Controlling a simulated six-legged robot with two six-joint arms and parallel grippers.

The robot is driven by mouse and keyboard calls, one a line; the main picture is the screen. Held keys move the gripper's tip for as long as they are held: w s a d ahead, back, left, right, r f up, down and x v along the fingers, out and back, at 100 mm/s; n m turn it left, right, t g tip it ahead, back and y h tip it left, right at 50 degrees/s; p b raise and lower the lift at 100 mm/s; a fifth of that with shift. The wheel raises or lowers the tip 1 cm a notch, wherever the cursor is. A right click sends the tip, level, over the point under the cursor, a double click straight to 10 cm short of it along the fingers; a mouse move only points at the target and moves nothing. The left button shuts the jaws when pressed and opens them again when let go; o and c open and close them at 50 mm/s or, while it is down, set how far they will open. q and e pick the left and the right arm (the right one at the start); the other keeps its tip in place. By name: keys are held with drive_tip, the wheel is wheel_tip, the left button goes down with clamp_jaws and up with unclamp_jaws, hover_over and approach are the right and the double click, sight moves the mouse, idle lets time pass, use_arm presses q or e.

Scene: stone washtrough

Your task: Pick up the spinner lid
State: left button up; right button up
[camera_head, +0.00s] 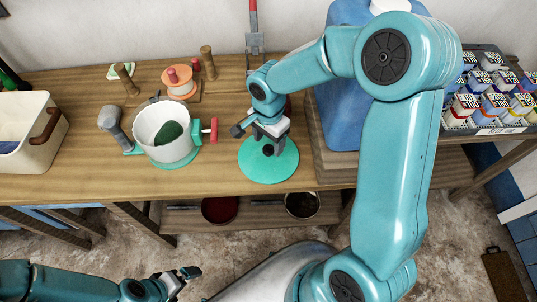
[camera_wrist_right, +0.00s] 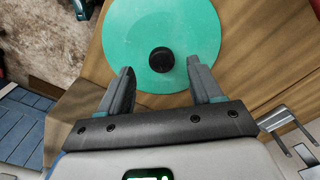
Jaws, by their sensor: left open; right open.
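The spinner lid is a flat teal disc (camera_head: 284,163) with a small black knob at its centre, lying on the wooden bench right of the white spinner bowl (camera_head: 166,128). My right gripper (camera_head: 266,146) is open over the lid, near its knob. A gap to the knob shows there. My left gripper (camera_head: 188,274) is open and empty, low in front of the bench, away from the lid.
A blue container (camera_head: 338,110) stands right of the lid, behind my right arm. A cream bin (camera_head: 38,150) is at the far left, and a rack of small jars (camera_head: 490,128) is at the right. Wooden pegs and an orange spool (camera_head: 179,82) stand behind the bowl.

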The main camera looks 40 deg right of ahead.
sight(269, 148)
wheel_tip(269, 148, down, 5)
drive_tip(key=shift+w+d+f+p, duration=0.1)
drive_tip(key=shift+w+p, duration=0.05)
drive_tip(key=shift+p, duration=0.25)
drive_tip(key=c, duration=1.1)
drive_tip(key=shift+c, duration=0.2)
